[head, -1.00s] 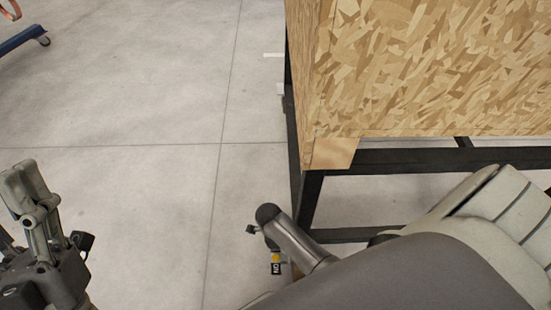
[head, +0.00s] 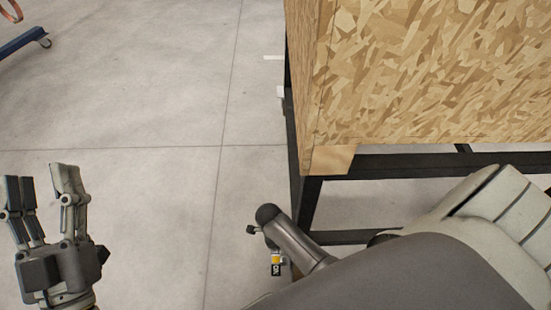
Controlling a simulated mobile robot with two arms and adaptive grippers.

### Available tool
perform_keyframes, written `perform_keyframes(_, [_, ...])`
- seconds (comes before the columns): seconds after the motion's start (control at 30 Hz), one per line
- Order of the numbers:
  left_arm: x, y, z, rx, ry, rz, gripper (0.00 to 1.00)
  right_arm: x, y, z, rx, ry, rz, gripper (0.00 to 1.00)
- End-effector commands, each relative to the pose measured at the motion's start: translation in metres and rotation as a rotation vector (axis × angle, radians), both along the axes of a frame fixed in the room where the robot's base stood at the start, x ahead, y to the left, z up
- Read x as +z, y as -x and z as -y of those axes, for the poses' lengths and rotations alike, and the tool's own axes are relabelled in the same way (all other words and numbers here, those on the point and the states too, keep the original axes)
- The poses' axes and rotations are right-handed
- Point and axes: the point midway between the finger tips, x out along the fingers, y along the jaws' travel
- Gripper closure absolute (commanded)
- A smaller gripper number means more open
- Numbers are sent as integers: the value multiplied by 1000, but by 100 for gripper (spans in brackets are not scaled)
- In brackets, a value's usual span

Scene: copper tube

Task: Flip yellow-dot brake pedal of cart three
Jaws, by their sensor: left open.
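A wood-chip box on a black metal frame, the cart (head: 420,70), fills the upper right of the head view. Low at its left front corner a small yellow dot (head: 275,259) shows above a black "ON" label (head: 275,270), with a small dark pedal-like part (head: 253,229) beside it. The rest of this brake is hidden behind my own grey arm parts. My left gripper (head: 38,185) is at the lower left, fingers pointing up, open and empty, well to the left of the yellow dot and apart from it. My right gripper is not in view.
Bare grey concrete floor (head: 140,110) lies between my left gripper and the cart. A blue beam on a caster (head: 25,41) with a copper-coloured tube (head: 12,10) is at the upper left. My own body covers the lower right.

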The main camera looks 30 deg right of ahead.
Motion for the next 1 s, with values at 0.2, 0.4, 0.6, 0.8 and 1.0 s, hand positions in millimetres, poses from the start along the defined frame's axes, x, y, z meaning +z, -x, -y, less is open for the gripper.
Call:
perform_keyframes(0.2, [-14,-8,0,5,-27,-93,51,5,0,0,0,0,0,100])
perform_keyframes(0.4, [-29,-15,-1,11,-51,-180,51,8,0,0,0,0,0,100])
perform_keyframes(0.6, [-45,-19,-2,16,-75,-268,51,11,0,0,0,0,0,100])
perform_keyframes(0.8, [-61,-22,-3,21,-98,-354,51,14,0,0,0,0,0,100])
perform_keyframes(1.0, [-77,-24,-5,26,-120,-440,51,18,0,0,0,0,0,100])
